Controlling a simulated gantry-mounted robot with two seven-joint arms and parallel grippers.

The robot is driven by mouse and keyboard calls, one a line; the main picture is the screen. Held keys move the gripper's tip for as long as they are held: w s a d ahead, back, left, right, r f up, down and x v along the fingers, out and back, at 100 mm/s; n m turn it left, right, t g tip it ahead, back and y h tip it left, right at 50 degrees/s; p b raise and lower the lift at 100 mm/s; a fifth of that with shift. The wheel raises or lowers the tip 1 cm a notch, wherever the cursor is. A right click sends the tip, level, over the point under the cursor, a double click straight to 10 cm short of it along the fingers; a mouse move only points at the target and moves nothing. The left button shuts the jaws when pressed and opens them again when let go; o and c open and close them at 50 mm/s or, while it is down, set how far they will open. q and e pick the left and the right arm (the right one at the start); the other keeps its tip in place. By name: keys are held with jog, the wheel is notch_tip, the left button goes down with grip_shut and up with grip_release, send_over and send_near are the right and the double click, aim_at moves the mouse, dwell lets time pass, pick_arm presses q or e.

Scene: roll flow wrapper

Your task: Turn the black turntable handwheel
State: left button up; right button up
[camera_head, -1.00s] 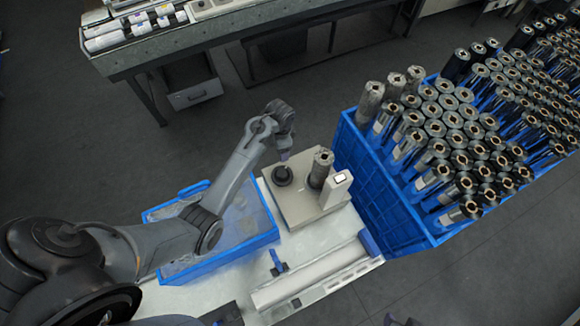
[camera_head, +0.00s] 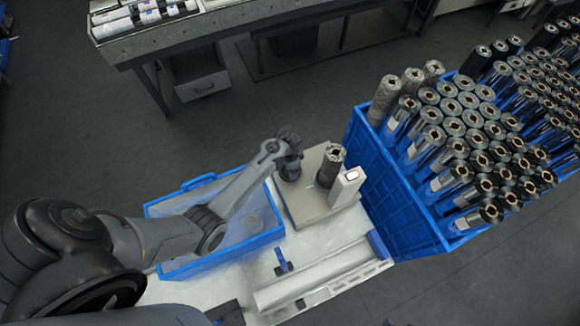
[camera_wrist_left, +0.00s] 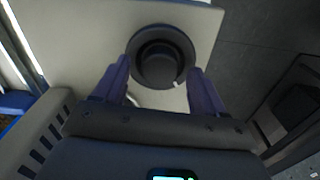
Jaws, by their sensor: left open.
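The black turntable handwheel (camera_wrist_left: 160,58) is a round knob on the beige plate of the wrapper (camera_head: 312,200). In the left wrist view it sits between the tips of my left gripper (camera_wrist_left: 160,82), whose two fingers are open on either side of it. I cannot tell whether the fingers touch it. In the head view my left gripper (camera_head: 289,170) is over the handwheel and hides most of it. A grey roll (camera_head: 330,165) stands upright on the plate beside the handwheel. My right gripper is not in view.
A white block-shaped unit (camera_head: 346,187) stands next to the roll. A blue crate (camera_head: 395,190) full of upright rolls is at the right. A shallow blue bin (camera_head: 215,255) lies under my left arm. A bench with rolls (camera_head: 190,35) is at the back.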

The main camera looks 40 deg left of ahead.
pick_arm(q)
jog(key=shift+f, duration=0.35)
jog(key=c, duration=1.1)
jog(key=shift+o, duration=0.2)
